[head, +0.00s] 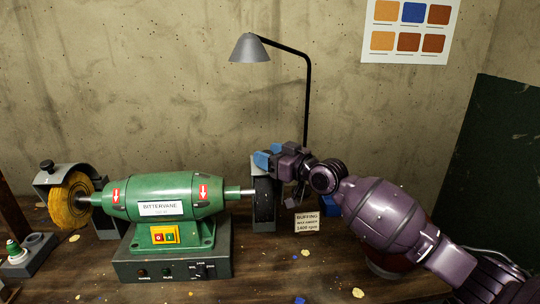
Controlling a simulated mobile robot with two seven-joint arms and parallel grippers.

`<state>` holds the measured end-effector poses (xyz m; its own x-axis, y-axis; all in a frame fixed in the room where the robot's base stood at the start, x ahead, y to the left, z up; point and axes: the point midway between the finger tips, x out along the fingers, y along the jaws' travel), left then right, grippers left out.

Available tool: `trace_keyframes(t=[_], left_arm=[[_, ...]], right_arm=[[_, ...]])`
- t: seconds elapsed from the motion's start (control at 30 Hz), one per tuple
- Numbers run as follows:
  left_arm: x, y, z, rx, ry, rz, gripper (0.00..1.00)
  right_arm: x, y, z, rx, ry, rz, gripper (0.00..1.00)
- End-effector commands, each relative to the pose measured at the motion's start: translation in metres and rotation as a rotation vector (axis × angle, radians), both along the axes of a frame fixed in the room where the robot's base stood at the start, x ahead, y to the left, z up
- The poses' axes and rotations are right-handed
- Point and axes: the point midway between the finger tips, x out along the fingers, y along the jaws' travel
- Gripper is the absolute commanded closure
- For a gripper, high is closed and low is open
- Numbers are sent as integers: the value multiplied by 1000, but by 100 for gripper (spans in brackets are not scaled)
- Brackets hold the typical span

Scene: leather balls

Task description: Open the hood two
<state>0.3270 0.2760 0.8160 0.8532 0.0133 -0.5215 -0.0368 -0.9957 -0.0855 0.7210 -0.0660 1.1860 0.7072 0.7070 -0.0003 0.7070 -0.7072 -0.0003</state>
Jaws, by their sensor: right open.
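A green bench grinder (160,200) labelled BITTERVANE stands on the bench with a wheel at each end. The left grey hood (50,175) has a black knob on top and partly covers a yellow buffing wheel (70,200). The right grey hood (263,222) surrounds a dark wheel (264,198). Neither hood carries a readable number. My right gripper (266,158), with blue fingertips, is open at the top of the right hood. It hides that top, so I cannot tell whether a knob is between the fingers or whether they touch. My left gripper is not in view.
A small BUFFING sign (307,223) stands right of the right hood, below my right arm. A lamp (250,48) on a black pole rises behind. A control box (172,265) sits under the grinder. The bench front (330,275) is mostly clear, with small scraps.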

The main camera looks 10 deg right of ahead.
Motion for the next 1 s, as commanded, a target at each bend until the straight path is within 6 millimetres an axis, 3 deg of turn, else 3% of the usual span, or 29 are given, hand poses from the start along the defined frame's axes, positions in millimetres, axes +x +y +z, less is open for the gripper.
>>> trace_keyframes(t=[0.07,0.4,0.77,1.0], left_arm=[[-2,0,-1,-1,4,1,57],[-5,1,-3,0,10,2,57],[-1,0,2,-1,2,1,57],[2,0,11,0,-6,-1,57]], right_arm=[[0,0,0,0,0,0,46],[0,0,0,0,0,1,98],[5,1,8,-1,36,1,100],[25,1,27,-1,173,1,100]])
